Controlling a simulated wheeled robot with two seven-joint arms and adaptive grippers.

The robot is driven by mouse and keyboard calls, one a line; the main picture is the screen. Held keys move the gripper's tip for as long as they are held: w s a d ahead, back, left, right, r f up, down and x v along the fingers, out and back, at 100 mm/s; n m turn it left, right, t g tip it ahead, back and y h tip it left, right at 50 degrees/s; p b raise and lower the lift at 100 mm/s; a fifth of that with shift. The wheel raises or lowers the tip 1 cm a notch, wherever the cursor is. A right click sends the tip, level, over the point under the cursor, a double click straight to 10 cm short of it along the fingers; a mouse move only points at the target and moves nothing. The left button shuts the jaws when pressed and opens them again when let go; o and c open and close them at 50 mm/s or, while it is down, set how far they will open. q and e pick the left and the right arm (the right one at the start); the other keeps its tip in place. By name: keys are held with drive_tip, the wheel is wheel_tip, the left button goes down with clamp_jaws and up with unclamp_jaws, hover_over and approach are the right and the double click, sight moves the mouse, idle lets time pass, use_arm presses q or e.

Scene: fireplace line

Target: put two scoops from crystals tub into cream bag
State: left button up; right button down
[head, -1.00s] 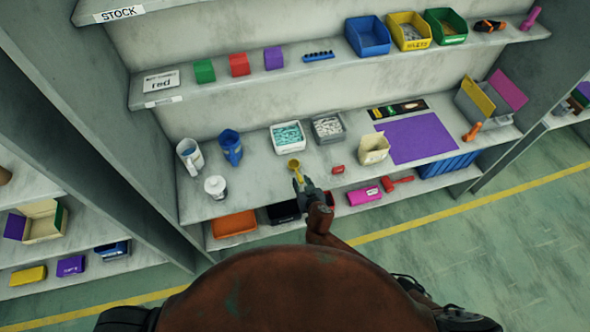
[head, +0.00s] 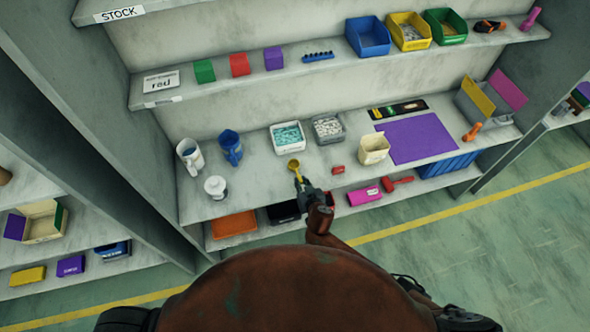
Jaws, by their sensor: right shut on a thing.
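My right gripper (head: 303,186) is shut on a yellow scoop (head: 294,164), held over the front part of the shelf. I cannot tell whether the scoop's bowl holds anything. A white tub (head: 288,138) with teal crystals stands behind the scoop, and the scoop is apart from it. A grey tub (head: 328,129) with pale pieces stands to its right. The open cream bag (head: 374,149) stands upright to the right of the gripper, beside a purple mat (head: 416,139). My left gripper is not in view.
A blue jug (head: 230,148), a white mug (head: 190,155) and a white jar (head: 215,187) stand on the left of this shelf. A small red block (head: 338,169) lies between gripper and bag. The upper shelf holds bins, including a blue one (head: 368,37).

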drive_tip(key=shift+r, duration=0.25)
drive_tip(key=shift+r+p, duration=0.35)
drive_tip(key=shift+p, duration=0.15)
drive_tip(key=shift+r, duration=0.15)
drive_tip(key=shift+r+p, duration=3.2)
drive_tip(key=shift+r, duration=0.3)
